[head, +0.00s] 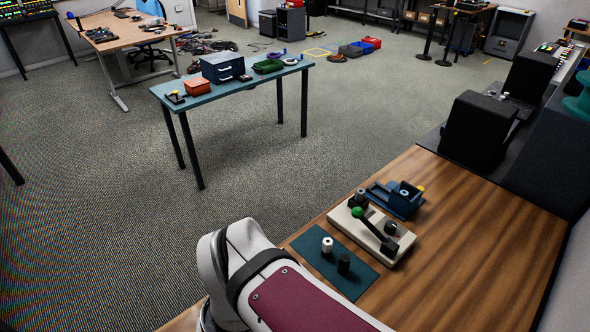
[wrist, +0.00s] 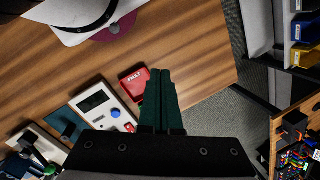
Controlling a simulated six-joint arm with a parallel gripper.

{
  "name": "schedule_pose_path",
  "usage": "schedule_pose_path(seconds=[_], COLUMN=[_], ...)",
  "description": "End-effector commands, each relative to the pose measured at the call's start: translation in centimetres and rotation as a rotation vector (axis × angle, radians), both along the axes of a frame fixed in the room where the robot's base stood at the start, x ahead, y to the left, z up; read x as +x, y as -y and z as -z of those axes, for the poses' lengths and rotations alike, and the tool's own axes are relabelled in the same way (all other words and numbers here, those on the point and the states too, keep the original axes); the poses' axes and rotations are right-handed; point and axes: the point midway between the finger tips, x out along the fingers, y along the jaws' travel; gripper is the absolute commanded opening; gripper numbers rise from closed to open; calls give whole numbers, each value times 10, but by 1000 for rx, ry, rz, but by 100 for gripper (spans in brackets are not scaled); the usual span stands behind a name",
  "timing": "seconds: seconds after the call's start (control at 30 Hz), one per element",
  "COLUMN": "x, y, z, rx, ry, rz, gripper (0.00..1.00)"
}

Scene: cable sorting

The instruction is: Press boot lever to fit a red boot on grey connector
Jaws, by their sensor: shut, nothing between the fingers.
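The boot press has a cream base (head: 401,243) and a black lever (head: 372,229) with a green knob (head: 357,212). The lever is tilted, and its knob also shows at the lower left of the wrist view (wrist: 50,169). On a teal mat (head: 352,284) in front stand a pale grey connector-like piece (head: 327,245) and a dark one (head: 344,263). I cannot make out a red boot. My gripper (wrist: 161,73) has dark green fingers, shut together and empty, above the wood table, away from the lever. It is outside the head view.
A red box marked FAULT (wrist: 133,84) lies beside my fingers in the wrist view. A white tester (wrist: 100,105) with a display and buttons is left of them. A blue holder (head: 399,199) stands behind the press. Bare wood lies to the right of the press.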

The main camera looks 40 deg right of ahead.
Motion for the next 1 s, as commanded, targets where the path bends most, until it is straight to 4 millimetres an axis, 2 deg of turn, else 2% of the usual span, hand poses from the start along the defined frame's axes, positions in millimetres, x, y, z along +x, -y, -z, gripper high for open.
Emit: schedule_pose_path(seconds=[0.13, 0.27, 0.4, 0.5, 0.63, 0.77, 0.87, 1.0], x=[57, 109, 149, 168, 179, 178, 168, 144], y=[21, 60, 117, 163, 227, 291, 340, 402], z=[-16, -25, -28, -26, -21, -12, -4, 9], rx=[139, 272, 394, 471, 558, 633, 684, 741], ry=[-24, -6, 42, 87, 157, 241, 311, 411], rz=[240, 449, 643, 769, 920, 1060, 1161, 1289], gripper=[0, 0, 0, 0, 0, 0, 0, 0])
